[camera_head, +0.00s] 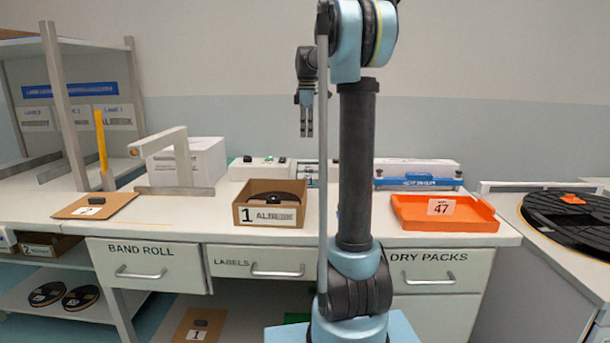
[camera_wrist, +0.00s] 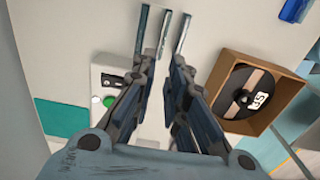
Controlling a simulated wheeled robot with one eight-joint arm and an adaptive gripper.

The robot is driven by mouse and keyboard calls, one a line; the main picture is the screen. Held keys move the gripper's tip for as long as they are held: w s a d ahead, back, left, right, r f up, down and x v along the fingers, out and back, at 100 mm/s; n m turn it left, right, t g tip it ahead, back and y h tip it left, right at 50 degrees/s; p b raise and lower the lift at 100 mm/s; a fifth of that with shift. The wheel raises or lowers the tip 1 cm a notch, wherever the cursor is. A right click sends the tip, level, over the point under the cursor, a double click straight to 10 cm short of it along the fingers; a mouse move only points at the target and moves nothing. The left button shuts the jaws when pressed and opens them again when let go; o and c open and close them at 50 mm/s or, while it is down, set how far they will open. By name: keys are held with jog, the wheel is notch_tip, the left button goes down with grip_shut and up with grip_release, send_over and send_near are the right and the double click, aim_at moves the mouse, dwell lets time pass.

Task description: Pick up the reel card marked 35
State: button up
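No card that I can clearly read as 35 shows. A black reel with a small white card (camera_wrist: 259,102) lies in a cardboard box in the wrist view; the card's digits are turned and too blurred to read surely. A box with a black reel (camera_head: 273,197) stands on the counter in the head view, its front marked 1. A card marked 47 (camera_head: 441,207) is on the orange tray (camera_head: 480,223). My gripper (camera_head: 306,132) hangs fingers down above the back of the counter.
A white device with a green button (camera_head: 262,169) stands behind the box. A large black disc (camera_head: 572,214) is at right. Reels (camera_head: 80,296) lie on the lower left shelf.

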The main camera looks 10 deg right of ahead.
aim_at(308, 170)
jog(key=f, duration=1.3)
jog(key=shift+d, duration=0.35)
grip_shut()
jog(key=shift+r, duration=0.2)
